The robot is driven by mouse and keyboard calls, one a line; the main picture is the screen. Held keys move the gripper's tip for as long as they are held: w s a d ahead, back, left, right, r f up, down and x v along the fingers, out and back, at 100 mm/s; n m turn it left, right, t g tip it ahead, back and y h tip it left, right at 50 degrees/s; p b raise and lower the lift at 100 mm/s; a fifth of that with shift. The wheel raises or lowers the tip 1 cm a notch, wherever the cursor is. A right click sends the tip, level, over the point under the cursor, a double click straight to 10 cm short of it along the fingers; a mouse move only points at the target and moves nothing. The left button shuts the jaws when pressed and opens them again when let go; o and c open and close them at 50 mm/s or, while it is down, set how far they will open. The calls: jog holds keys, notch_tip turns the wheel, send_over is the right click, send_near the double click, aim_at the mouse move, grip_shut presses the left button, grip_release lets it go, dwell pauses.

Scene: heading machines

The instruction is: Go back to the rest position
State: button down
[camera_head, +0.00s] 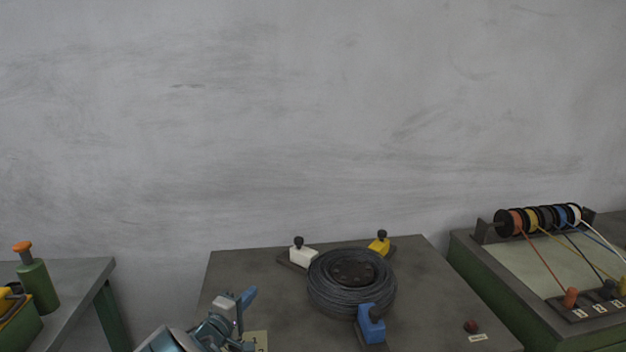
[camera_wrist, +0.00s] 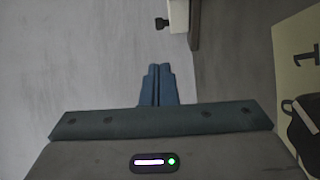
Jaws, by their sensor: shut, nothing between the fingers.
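My gripper (camera_head: 249,295) shows at the lower left of the middle table in the head view, with its blue fingers pointing up and right. In the wrist view my gripper (camera_wrist: 157,84) is shut, its two blue fingers side by side with nothing between them. The fingers stand apart from the coil and clamps in the head view. The rest position itself is not marked in either view.
A dark wire coil (camera_head: 352,283) sits on the middle table (camera_head: 440,290) among white, yellow and blue clamps. A numbered card (camera_wrist: 300,60) lies close to my gripper. Left stands a bench (camera_head: 85,275); right, a green machine (camera_head: 480,275) with coloured spools. The wall behind is bare.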

jog(key=s+d+r+m+g, duration=0.1)
jog(key=s+d+m+g, duration=0.25)
jog(key=d, duration=0.55)
jog(key=s+d+r+m+g+h, duration=0.1)
jog(key=s+d+m+g, duration=0.2)
jog(key=d, duration=0.6)
jog(key=s+d+r+m+g, duration=0.1)
jog(key=s+d+m+g, duration=0.15)
jog(key=d+g, duration=0.45)
jog(key=s+d+r+m+y, duration=0.2)
jog(key=s+d+y, duration=0.1)
jog(key=s, duration=0.8)
jog(key=s+d+r+m+y, duration=0.1)
jog(key=s+y, duration=0.4)
jog(key=s, duration=0.6)
jog(key=shift+d+r+m, duration=0.35)
jog(key=shift+d+m, duration=0.15)
jog(key=shift+d, duration=0.4)
